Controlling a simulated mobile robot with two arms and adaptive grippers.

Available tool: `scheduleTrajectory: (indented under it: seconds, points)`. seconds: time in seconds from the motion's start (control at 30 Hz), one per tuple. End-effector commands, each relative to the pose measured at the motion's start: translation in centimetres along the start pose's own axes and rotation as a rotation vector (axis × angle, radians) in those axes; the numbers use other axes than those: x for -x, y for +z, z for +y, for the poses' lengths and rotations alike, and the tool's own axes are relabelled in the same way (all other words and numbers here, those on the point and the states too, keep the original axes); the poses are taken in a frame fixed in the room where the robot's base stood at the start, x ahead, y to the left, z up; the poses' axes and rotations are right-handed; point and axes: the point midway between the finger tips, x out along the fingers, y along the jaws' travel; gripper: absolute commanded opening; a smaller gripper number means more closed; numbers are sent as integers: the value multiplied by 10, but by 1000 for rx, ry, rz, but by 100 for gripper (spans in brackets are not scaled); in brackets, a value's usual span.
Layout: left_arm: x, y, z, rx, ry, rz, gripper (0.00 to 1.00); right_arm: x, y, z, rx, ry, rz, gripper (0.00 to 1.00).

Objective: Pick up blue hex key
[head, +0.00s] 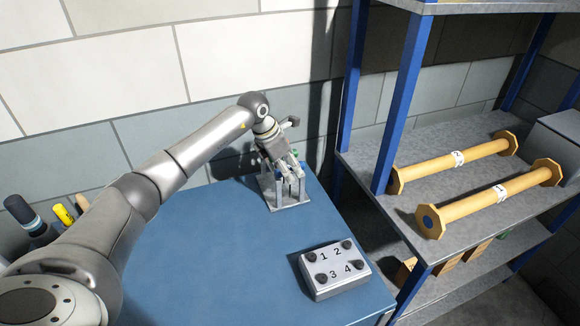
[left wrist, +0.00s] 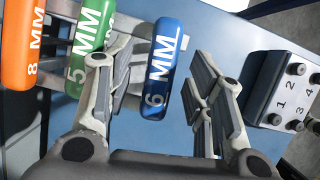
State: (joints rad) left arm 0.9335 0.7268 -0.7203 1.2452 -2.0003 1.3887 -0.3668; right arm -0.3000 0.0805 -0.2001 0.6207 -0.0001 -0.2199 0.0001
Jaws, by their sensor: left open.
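The blue hex key (left wrist: 163,70) has a blue handle marked "6 MM" and shows between the two fingers of my left gripper (left wrist: 165,100) in the left wrist view. The fingers stand apart on either side of it. A green hex key (left wrist: 88,50) marked "5 MM" and an orange one (left wrist: 24,42) marked "8 MM" are to its left. In the head view my left gripper (head: 287,170) is over a grey hex key stand (head: 292,205) at the back of the blue table, hiding most of the keys. My right gripper is not in view.
A grey box (head: 336,270) with numbered knobs sits on the blue table (head: 200,260) at the front right. A shelf rack (head: 403,100) with yellow cylinders (head: 490,200) stands to the right. A tiled wall is behind. The table's middle is clear.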

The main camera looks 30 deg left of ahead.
Motion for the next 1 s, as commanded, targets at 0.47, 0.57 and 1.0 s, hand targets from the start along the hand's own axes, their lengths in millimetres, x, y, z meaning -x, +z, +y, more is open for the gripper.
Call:
scheduleTrajectory:
  seconds: [0.47, 0.57, 1.0]
  points:
    - [-6, 0, 0, 0, 2, -1, 26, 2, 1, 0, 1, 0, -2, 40]
    - [-6, 0, 0, 0, 2, -1, 14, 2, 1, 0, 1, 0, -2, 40]
    - [-4, 0, 1, 0, 2, -2, 0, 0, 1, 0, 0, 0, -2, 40]
